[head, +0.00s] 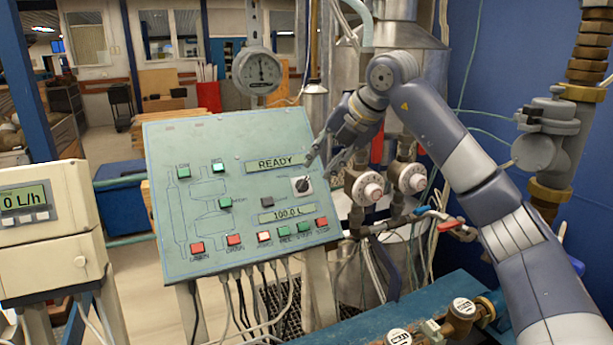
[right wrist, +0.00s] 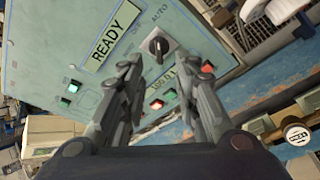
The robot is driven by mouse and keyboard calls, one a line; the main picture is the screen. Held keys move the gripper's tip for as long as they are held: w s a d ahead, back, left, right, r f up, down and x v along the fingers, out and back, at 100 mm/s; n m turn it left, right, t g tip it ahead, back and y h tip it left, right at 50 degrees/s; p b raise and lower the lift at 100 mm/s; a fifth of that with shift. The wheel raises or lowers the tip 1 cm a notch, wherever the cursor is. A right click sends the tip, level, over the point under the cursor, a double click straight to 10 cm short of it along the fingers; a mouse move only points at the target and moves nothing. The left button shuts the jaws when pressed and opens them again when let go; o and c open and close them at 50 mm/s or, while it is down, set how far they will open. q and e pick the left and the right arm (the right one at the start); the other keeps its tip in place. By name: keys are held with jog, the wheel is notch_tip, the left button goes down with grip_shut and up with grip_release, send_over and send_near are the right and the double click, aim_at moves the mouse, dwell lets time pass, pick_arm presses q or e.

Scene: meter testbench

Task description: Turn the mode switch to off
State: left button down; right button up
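The mode switch (head: 302,185) is a dark knob on a light square plate, at the right of the tilted green control panel (head: 245,236). In the right wrist view the switch (right wrist: 158,46) shows beyond the fingertips, with "OFF" and "AUTO" lettering near it. My right gripper (head: 322,166) is just above and right of the switch in the head view. In the right wrist view my right gripper (right wrist: 165,70) has its two fingers apart, with nothing between them. The fingertips look short of the knob. My left gripper is not in view.
The panel carries a "READY" display (head: 274,163), a "100.0 L" display (head: 287,214) and a row of red and green buttons along its bottom edge. Two round valve dials (head: 368,189) and pipes stand close at the right. A flow meter box (head: 48,230) is at the left.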

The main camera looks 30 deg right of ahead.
aim_at(305, 182)
jog(key=p+x, duration=0.2)
jog(key=x, duration=0.5)
jog(key=shift+w+f, duration=0.1)
jog(key=shift+w, duration=0.15)
jog(key=shift+w+a+f, duration=0.1)
jog(key=shift+w+f, duration=0.05)
jog(key=shift+f, duration=0.2)
grip_shut()
